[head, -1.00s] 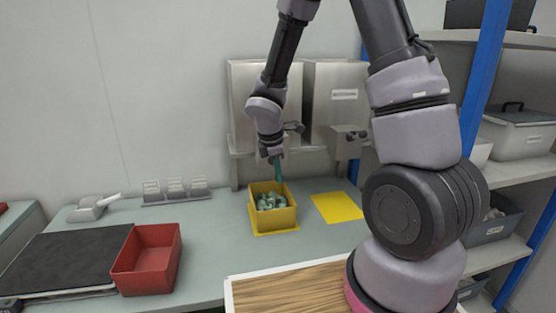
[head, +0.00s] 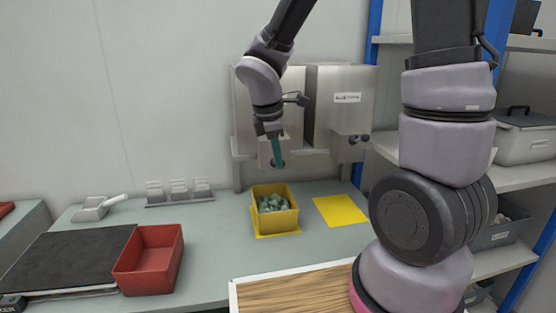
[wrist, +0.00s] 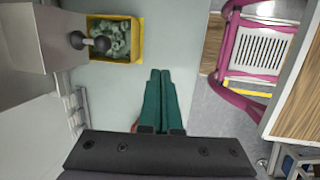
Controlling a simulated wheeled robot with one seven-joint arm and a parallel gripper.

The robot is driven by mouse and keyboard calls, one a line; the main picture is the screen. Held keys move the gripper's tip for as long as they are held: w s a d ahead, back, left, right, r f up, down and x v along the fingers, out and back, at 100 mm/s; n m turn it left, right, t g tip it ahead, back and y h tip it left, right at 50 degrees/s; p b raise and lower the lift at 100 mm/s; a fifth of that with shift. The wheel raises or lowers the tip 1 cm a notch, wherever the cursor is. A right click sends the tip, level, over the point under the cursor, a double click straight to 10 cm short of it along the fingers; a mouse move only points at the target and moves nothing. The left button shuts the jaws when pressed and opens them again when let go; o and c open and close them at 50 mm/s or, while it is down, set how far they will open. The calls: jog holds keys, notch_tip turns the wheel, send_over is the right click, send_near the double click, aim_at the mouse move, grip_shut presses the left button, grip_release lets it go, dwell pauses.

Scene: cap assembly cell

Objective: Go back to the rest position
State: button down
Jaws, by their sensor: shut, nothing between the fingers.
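My gripper (head: 278,152) has green fingers and is in the air in front of the left metal dispenser, above and behind the yellow bin in the head view. In the wrist view my gripper (wrist: 160,74) shows its two fingers closed together with nothing between them. The yellow bin (head: 275,222) stands on the grey-green table and holds several pale green parts. It also shows at the upper left of the wrist view (wrist: 139,42), apart from the fingers.
Two metal dispensers (head: 338,105) hang on the back wall. A red bin (head: 148,262), a dark mat (head: 70,260) and a flat yellow square (head: 341,210) lie on the table. A blue-posted shelf (head: 520,178) stands at right. The table between the red and yellow bins is clear.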

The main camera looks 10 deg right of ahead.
dwell(0.3)
jog(key=s+d+r+m+t+y, duration=0.2)
jog(key=s+d+r+m, duration=0.2)
jog(key=r+m, duration=0.6)
jog(key=s+d+r+m+t+y, duration=0.2)
jog(key=s+d+r+m, duration=0.3)
jog(key=r+m, duration=0.5)
jog(key=shift+s+d+m+t, duration=0.3)
jog(key=shift+d+m+t, duration=0.3)
jog(key=shift+m, duration=0.4)
